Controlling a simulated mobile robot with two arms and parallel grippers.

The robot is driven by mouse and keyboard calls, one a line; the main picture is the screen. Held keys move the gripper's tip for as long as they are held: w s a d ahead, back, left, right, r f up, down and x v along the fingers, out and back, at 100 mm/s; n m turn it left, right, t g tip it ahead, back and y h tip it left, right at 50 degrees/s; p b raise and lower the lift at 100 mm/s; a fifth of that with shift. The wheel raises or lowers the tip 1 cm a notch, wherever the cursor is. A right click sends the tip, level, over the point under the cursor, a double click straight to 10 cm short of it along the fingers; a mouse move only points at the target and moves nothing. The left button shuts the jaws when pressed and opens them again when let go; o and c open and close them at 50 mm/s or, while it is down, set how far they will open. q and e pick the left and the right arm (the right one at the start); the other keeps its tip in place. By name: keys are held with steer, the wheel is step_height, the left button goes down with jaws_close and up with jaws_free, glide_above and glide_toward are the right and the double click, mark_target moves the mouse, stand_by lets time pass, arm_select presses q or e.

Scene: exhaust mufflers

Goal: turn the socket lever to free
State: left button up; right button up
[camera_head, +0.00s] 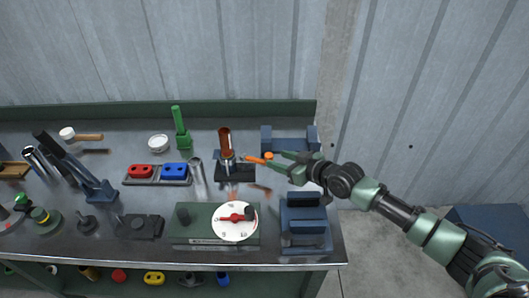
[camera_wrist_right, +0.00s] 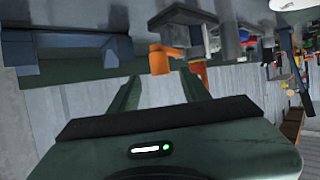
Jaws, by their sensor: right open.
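The socket (camera_head: 235,172) stands on a dark base at the middle right of the bench, with an upright orange-brown tube (camera_head: 224,140) in it. The socket lever (camera_head: 254,160) points right from it and has an orange end. My right gripper (camera_head: 277,160) comes in from the right, open, with its green fingers by the lever's end. In the right wrist view, the orange lever end (camera_wrist_right: 159,60) appears between the fingertips, with no clear contact on either side. My left gripper is not in view.
Blue cradles stand behind (camera_head: 289,143) and in front (camera_head: 305,222) of my right gripper. A green box with a white dial (camera_head: 235,222) is at the front. A tray with red and blue blocks (camera_head: 158,175) and a green-handled tool (camera_head: 180,130) stand left.

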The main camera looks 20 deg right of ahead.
mark_target(272, 157)
steer(key=x, duration=0.3)
steer(key=shift+w+a+f, duration=0.1)
steer(key=shift+w+a, duration=0.15)
steer(key=shift+w, duration=0.05)
steer(key=shift+x, duration=0.95)
steer(key=shift+c, duration=0.4)
jaws_close()
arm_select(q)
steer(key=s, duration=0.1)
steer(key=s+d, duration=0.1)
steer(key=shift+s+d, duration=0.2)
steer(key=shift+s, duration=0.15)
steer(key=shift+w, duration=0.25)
